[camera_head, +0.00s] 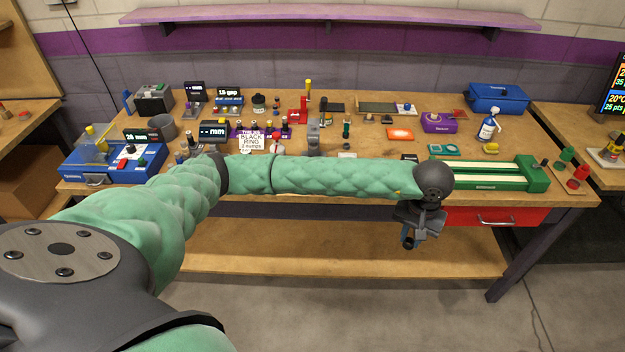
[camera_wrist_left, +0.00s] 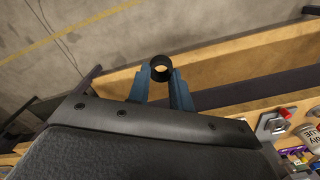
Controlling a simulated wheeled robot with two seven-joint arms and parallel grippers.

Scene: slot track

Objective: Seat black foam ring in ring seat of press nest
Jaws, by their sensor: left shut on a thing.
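A white sign (camera_head: 251,141) reading "BLACK RING" and "2 bumps" stands on the bench by a purple fixture (camera_head: 287,131). I cannot tell which fixture is the press nest. My right gripper is out of view.
The wooden workbench (camera_head: 330,182) is crowded at left and centre with small fixtures. A green slotted fixture (camera_head: 490,172), a spray bottle (camera_head: 488,127) and a blue bin (camera_head: 498,95) stand at right. A red drawer (camera_head: 495,217) is under the bench top. My arm hides part of the front edge.

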